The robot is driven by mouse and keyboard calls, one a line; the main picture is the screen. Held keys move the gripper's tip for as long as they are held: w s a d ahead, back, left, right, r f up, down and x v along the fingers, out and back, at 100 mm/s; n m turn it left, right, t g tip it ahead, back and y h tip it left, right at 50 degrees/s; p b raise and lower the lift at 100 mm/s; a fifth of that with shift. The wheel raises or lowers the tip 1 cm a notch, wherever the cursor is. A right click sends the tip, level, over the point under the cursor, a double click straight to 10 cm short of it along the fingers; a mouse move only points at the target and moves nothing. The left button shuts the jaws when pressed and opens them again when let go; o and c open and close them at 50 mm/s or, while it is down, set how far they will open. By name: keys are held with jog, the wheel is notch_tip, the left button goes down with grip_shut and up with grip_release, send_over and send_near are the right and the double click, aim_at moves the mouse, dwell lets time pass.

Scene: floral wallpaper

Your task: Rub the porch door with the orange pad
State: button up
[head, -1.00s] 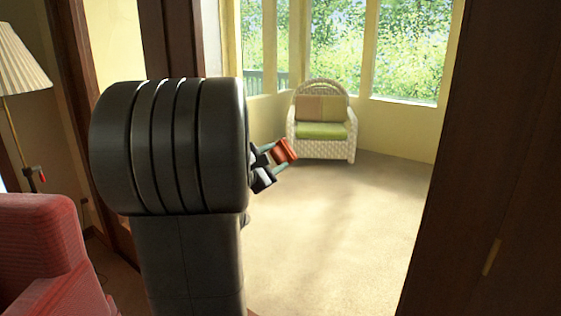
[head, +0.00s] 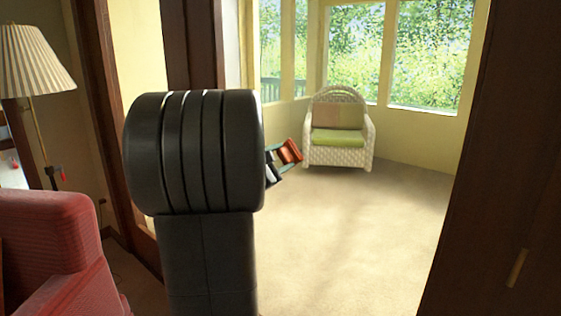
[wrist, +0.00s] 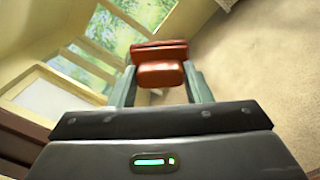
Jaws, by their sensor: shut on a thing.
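My gripper (head: 283,157) is shut on the orange pad (head: 290,151), held up in front of the opening to the sunlit porch room. The wrist view shows the reddish-orange pad (wrist: 161,62) between the two greenish fingers of my gripper (wrist: 160,80). A dark brown wooden panel (head: 500,170) with a small brass plate stands at the right edge of the head view and looks like the porch door. The pad is well apart from this panel. My own arm hides part of the view left of the pad.
A white wicker chair (head: 337,158) with a green cushion stands by the porch windows. A red armchair (head: 55,250) and a floor lamp (head: 35,70) are at the left, beside a dark door frame (head: 120,130). The porch carpet (head: 350,240) is clear.

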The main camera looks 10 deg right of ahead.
jog(key=shift+s+d+f+b, duration=0.1)
jog(key=shift+s+d+b, duration=0.85)
jog(key=shift+s+b, duration=0.3)
jog(key=shift+s+d+b, duration=1)
jog(key=shift+s+b, duration=0.1)
jog(key=shift+s, duration=0.1)
jog(key=shift+s+d+f+b, duration=0.1)
jog(key=shift+s+d+b, duration=0.85)
jog(key=shift+s+b, duration=0.3)
jog(key=shift+s+d+r+b, duration=0.1)
jog(key=shift+s+d+b, duration=0.6)
jog(key=shift+s+b, duration=0.2)
jog(key=shift+s+d+r+b, duration=0.1)
jog(key=shift+s+d+b, duration=0.6)
jog(key=shift+s+b, duration=0.15)
jog(key=shift+s, duration=0.1)
jog(key=shift+w+a+p, duration=0.1)
jog(key=shift+w+a, duration=1.35)
jog(key=shift+w, duration=0.45)
jog(key=shift+w+a+p, duration=0.1)
jog(key=shift+w+a, duration=1.35)
jog(key=shift+w, duration=0.4)
jog(key=shift+w+a+p, duration=0.1)
jog(key=shift+w+a, duration=1.35)
jog(key=shift+w, duration=0.45)
jog(key=shift+v, duration=2.9)
jog(key=shift+a, duration=0.1)
